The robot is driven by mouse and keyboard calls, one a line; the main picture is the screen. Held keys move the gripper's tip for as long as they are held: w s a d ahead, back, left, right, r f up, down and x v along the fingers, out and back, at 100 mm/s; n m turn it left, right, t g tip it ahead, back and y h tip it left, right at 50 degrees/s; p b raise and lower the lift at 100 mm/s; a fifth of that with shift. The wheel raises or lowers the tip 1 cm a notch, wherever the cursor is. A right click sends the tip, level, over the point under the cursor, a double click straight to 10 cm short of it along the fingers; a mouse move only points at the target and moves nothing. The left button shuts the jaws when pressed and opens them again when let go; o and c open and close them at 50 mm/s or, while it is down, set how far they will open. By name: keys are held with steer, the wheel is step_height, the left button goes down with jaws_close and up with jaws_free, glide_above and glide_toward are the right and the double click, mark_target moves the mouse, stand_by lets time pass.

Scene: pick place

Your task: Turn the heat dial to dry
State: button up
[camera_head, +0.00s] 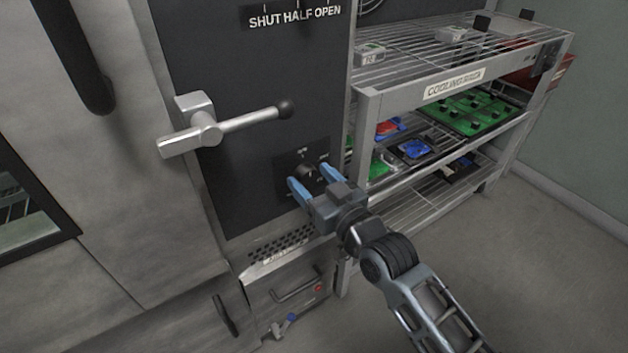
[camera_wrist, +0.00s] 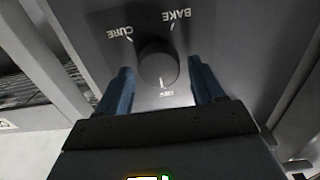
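The heat dial (camera_head: 304,170) is a dark round knob on a grey panel low on the dark front of the oven-like cabinet. In the wrist view the dial (camera_wrist: 158,65) shows up close, with CURE and BAKE printed upside down beyond it. A white mark on its near side points to a short third label, which may read OFF; I cannot read it surely. No label reading dry is clear to me. My gripper (camera_head: 309,176) is open, its blue fingers on either side of the dial. In the wrist view the fingers (camera_wrist: 159,78) appear apart from the knob.
A metal lever handle (camera_head: 235,124) with a black ball sticks out above the dial, under the SHUT HALF OPEN label. A wire cooling rack (camera_head: 440,95) with several trays and small parts stands close at the right. A vent and drawer unit (camera_head: 290,285) are below.

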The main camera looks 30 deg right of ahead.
steer(key=c, duration=0.9)
steer(key=shift+o, duration=0.2)
steer(key=shift+m, duration=0.3)
steer(key=m, duration=0.2)
steer(key=shift+d+m, duration=0.1)
steer(key=shift+m, duration=0.3)
steer(key=m, duration=0.3)
steer(key=shift+f+m, duration=0.1)
steer(key=shift+m, duration=0.2)
steer(key=m+p, duration=0.1)
steer(key=m, duration=0.3)
steer(key=shift+d, duration=0.1)
steer(key=shift+f+m, duration=0.1)
steer(key=shift+m, duration=1.2)
